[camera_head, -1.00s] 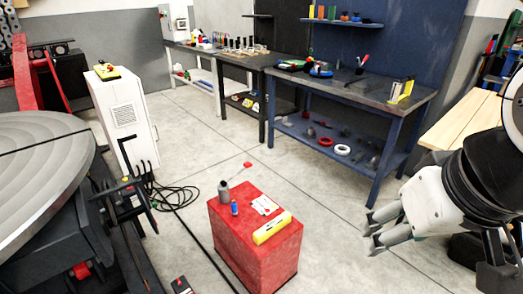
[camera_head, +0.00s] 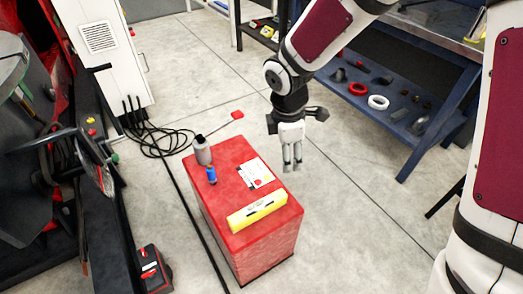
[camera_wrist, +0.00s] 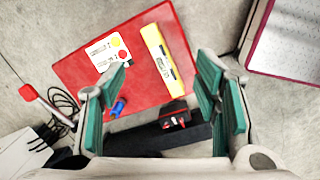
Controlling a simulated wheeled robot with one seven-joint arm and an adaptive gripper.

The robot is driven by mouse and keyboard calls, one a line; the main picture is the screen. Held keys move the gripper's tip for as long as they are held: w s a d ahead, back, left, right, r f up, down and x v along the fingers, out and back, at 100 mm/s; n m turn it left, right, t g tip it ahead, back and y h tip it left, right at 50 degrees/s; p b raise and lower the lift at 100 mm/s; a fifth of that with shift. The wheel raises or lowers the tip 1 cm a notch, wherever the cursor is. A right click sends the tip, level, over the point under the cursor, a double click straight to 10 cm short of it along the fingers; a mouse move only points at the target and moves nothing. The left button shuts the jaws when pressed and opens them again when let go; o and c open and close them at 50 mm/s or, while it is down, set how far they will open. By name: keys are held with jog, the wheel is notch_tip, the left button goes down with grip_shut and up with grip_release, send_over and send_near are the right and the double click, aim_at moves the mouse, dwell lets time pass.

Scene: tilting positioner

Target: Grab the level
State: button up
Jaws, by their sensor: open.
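The level is a yellow bar (camera_head: 257,211) with a pale face, lying on the top of a red cabinet (camera_head: 285,222) near its front right edge. In the wrist view the level (camera_wrist: 160,56) lies on the red top, above the gap between my fingers and right of its middle. My gripper (camera_head: 292,168) points down beyond the far right side of the cabinet, apart from the level. In the wrist view my gripper (camera_wrist: 165,105) has its green-padded fingers wide apart with nothing between them touching.
On the cabinet top are a grey bottle (camera_head: 203,152), a small blue item (camera_head: 212,175) and a printed card (camera_head: 256,173). A red-tipped rod (camera_head: 230,120) sticks up nearby. A black and red box (camera_head: 152,268) and cables (camera_head: 160,140) lie on the floor. A blue workbench (camera_head: 400,125) stands behind.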

aim_at(258, 206)
jog(key=a+f+n+b, duration=0.1)
jog(key=a+f+b, duration=0.1)
jog(key=f, duration=0.5)
jog(key=a+f+n+b, duration=0.2)
jog(key=a+f, duration=0.1)
jog(key=f, duration=0.5)
jog(key=a+f+n+g+y+b, duration=0.1)
jog(key=a+f+n+b, duration=0.1)
jog(key=f, duration=0.6)
jog(key=shift+w+a+f, duration=0.15)
jog(key=shift+w, duration=0.05)
jog(key=shift+a+f+b, duration=0.2)
jog(key=shift+f+b, duration=1.15)
jog(key=shift+f, duration=1.6)
grip_shut()
